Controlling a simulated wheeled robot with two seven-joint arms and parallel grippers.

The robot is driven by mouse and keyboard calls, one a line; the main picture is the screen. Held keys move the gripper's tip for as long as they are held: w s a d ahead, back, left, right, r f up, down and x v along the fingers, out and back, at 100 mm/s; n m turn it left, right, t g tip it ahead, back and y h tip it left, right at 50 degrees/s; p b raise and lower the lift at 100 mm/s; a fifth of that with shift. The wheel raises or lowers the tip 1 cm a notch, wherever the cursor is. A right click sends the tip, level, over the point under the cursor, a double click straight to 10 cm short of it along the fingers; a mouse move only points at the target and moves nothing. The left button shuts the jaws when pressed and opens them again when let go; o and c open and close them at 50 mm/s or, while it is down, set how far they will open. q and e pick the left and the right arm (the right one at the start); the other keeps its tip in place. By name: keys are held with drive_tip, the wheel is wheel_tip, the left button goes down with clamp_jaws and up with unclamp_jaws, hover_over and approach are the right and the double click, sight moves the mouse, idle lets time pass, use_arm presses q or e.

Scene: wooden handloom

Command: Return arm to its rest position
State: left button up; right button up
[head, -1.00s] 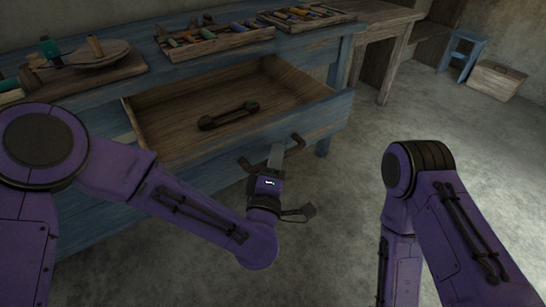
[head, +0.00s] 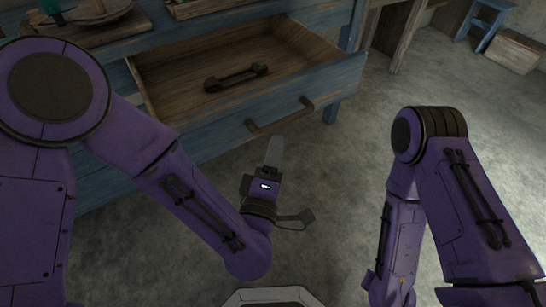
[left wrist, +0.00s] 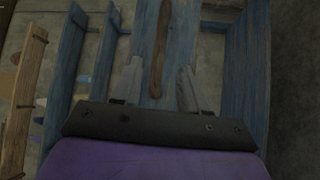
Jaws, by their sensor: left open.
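My left gripper (head: 274,152) is in the middle of the head view, in front of the open drawer (head: 335,88). It is apart from the brown drawer handle (head: 280,114), which lies a little beyond its tips. In the left wrist view the two grey fingers (left wrist: 158,88) stand spread with nothing held between them. A long brown bar, seemingly the handle (left wrist: 161,45), shows beyond them against blue boards. My right arm (head: 440,190) is folded at the right of the head view. Its gripper does not show.
A dark handled wooden piece (head: 236,77) lies inside the drawer. The blue workbench (head: 220,28) carries a tray (head: 200,8) and a round wooden piece (head: 98,12). A blue stool (head: 482,24) and a crate (head: 516,50) stand far right. The floor between is clear.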

use_arm(q)
drive_tip(key=shift+v, duration=0.95)
